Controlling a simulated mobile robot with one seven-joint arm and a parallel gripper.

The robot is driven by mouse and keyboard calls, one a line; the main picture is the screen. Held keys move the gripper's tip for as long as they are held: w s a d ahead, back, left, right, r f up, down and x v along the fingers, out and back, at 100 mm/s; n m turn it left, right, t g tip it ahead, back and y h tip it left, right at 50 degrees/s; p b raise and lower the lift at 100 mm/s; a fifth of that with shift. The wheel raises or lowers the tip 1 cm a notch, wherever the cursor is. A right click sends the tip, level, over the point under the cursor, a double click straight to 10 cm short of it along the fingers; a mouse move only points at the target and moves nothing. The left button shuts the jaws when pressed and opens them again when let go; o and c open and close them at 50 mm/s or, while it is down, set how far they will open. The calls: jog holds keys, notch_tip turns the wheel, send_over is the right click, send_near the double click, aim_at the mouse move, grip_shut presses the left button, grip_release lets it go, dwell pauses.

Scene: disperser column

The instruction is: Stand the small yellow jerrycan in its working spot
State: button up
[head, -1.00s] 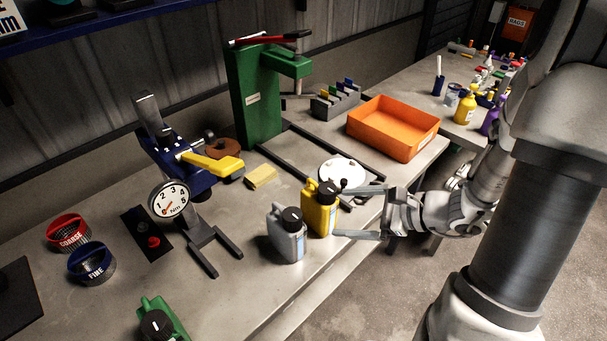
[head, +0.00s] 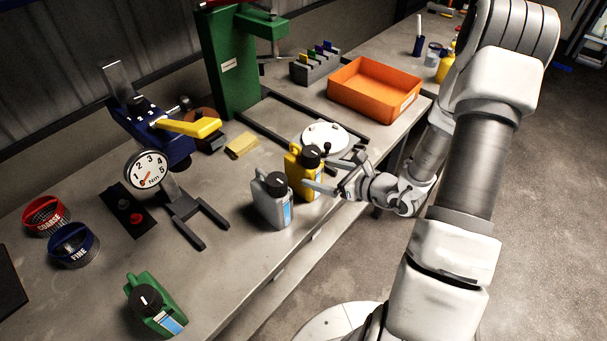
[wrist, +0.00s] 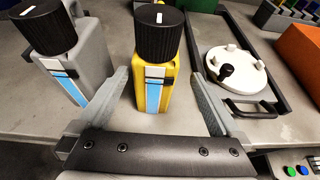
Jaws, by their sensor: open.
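The small yellow jerrycan (head: 296,172) stands upright on the bench near its front edge, with a black cap and a blue-and-white label. In the wrist view the yellow jerrycan (wrist: 153,85) is between the two fingers of my gripper (wrist: 160,76). The fingers are open, one on each side, with a gap visible on the right. In the head view my gripper (head: 317,173) reaches it from the right. A grey jerrycan (head: 270,205) stands close on its left, beside my left finger. I cannot tell which place is its working spot.
A green jerrycan (head: 160,310) stands front left. A round white lid (head: 325,137) lies just behind. The green column (head: 230,70) and orange tray (head: 372,92) stand further back.

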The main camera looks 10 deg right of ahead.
jog(key=shift+s+a+f+x, duration=0.1)
jog(key=shift+x, duration=1)
jog(key=shift+s+a+f+x, duration=0.1)
jog(key=shift+x, duration=1)
jog(key=shift+s+a+f+x, duration=0.1)
jog(key=shift+x, duration=1)
jog(key=shift+r, duration=0.15)
grip_shut()
